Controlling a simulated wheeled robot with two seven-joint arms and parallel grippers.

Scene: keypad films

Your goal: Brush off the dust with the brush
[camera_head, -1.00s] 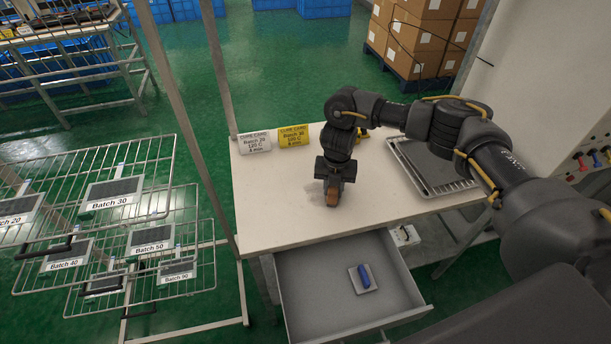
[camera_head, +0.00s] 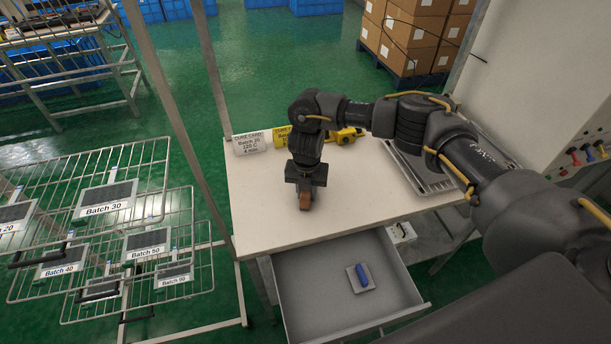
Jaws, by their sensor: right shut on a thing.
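My right gripper (camera_head: 305,190) points down over the left middle part of the white tabletop (camera_head: 262,215). It is shut on a small brown thing, seemingly the brush (camera_head: 306,203), whose lower end is at or just above the table. The gripper hides most of the brush, and I cannot tell whether it touches the surface. I cannot make out dust clearly on the tabletop. My left gripper is not in view.
A white card (camera_head: 252,143), a yellow card (camera_head: 284,136) and a yellow tool (camera_head: 347,134) stand at the back. A metal tray (camera_head: 420,170) lies right. The open drawer (camera_head: 320,305) below holds a blue-handled grey plate (camera_head: 361,278). A wire rack (camera_head: 150,205) stands left.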

